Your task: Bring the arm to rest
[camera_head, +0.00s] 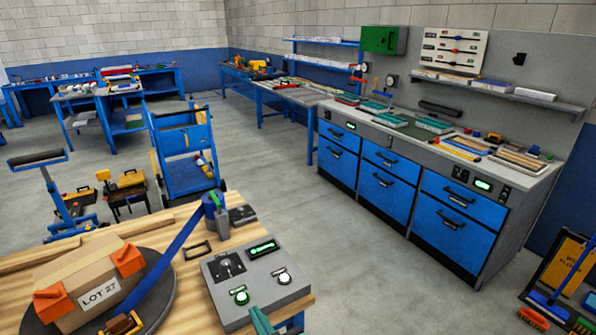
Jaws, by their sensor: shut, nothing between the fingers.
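Close in front, a wooden-topped bench (187,218) fills the lower left. On it, a cardboard box labelled LOT 27 (88,280) with orange corner pieces sits on a dark round plate (160,297). A blue strap (176,255) runs beside the box. A grey control box (247,290) with lit green parts stands at the bench's right corner.
A long workbench with blue drawers (381,190) stands at the right, bearing tools and panels. A blue cart (185,150) and a roller stand (65,200) stand at left. The grey floor (300,225) between the benches is clear.

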